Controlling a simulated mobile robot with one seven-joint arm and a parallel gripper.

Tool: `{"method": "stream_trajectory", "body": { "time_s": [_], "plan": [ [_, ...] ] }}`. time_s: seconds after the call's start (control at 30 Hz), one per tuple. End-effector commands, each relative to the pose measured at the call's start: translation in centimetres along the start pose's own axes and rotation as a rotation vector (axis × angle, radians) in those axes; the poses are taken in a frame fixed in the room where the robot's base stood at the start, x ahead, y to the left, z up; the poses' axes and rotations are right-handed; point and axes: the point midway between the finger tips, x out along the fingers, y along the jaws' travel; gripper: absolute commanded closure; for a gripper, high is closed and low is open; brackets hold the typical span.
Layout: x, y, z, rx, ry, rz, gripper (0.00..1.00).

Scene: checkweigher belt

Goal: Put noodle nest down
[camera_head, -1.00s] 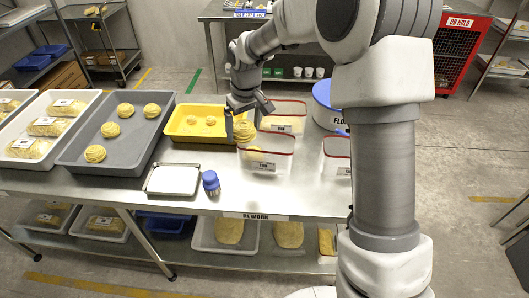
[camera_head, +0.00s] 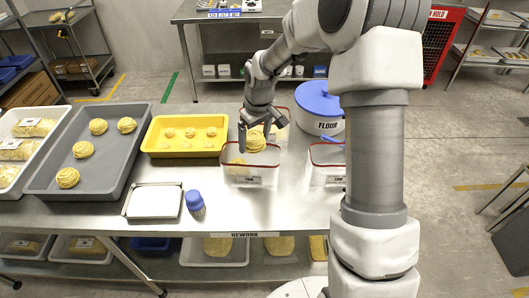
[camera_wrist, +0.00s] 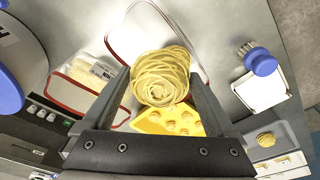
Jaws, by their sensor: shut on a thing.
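My gripper (camera_head: 262,140) is shut on a coiled, pale yellow noodle nest (camera_head: 256,143). In the wrist view the nest (camera_wrist: 162,77) sits between the two fingers. In the head view the nest shows just behind and above the far rim of the front clear container (camera_head: 262,181), which has a red rim and a label. Something yellow shows inside that container's left part. The yellow tray (camera_head: 152,151), holding several small yellow pieces, stands left of my gripper. It also shows beyond the nest in the wrist view (camera_wrist: 148,149).
A grey tray (camera_head: 112,163) with several nests lies left. More red-rimmed containers stand behind and at right (camera_head: 322,181). A blue-lidded flour tub (camera_head: 318,127) is behind right. A white-topped square plate (camera_head: 154,202) and blue brush (camera_head: 195,201) lie in front.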

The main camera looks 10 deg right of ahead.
Motion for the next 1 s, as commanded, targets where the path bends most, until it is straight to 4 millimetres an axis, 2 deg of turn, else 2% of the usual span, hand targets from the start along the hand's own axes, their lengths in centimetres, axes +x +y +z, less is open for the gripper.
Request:
{"method": "stream_trajectory", "body": {
  "time_s": [0.1, 0.23, 0.37, 0.6, 1.0],
  "plan": [
    [1.0, 1.8, 1.3, 0.004, -0.001, -0.001, 0.70],
    [1.6, 2.6, 2.0, 0.001, 0.001, -0.001, 0.70],
    [2.3, 2.8, 2.2, -0.001, 0.000, -0.001, 0.70],
    [5.5, 2.7, 2.7, -0.001, -0.001, -0.001, 0.70],
    [6.2, 2.8, 2.7, -0.001, 0.001, 0.000, 0.70]
  ]
}}
